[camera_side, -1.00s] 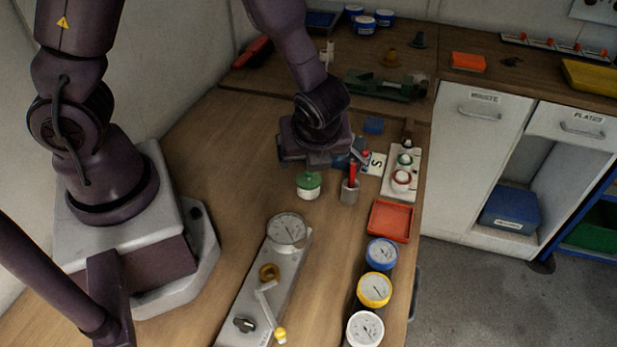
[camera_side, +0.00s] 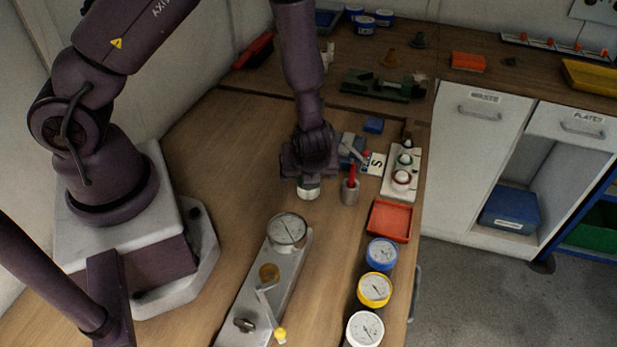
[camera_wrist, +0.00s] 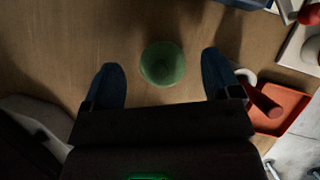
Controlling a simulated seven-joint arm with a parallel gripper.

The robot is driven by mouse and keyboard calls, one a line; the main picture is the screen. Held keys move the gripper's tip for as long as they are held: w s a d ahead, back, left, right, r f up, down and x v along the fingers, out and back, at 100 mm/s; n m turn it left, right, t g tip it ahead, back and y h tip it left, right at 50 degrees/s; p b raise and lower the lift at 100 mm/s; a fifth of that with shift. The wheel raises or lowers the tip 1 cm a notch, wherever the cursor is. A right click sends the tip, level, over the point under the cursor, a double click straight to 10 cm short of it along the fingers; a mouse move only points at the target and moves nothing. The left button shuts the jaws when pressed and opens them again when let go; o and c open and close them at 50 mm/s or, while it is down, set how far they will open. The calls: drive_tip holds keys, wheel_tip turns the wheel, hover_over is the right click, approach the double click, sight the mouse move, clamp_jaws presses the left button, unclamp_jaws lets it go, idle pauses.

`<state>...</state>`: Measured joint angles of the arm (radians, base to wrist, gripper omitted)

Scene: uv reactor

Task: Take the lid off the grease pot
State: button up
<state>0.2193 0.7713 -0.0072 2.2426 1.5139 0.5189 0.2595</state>
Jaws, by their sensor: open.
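The grease pot (camera_side: 308,193) stands upright on the wooden bench in the side view. Its pale body shows below my gripper (camera_side: 309,178), which hides its top. In the wrist view the round green lid (camera_wrist: 162,63) is seen from above, with the lid on the pot. The blue fingers of my gripper (camera_wrist: 160,62) are spread wide, one on each side of the lid, with clear gaps. My gripper is open and empty, pointing down over the pot. How far the fingertips are above or beside the lid's edge cannot be told.
A grey cup (camera_side: 350,195) with a red-handled tool stands close right of the pot. An orange-red tray (camera_side: 390,221) and several gauges lie farther right. A metal plate with a gauge and crank (camera_side: 270,285) is in front. Bare bench lies left of the pot.

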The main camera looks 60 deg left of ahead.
drive_tip(key=shift+w+a+f, duration=0.1)
drive_tip(key=shift+a+f, duration=0.15)
drive_tip(key=shift+f, duration=0.3)
drive_tip(key=c, duration=1)
drive_tip(key=shift+r, duration=0.15)
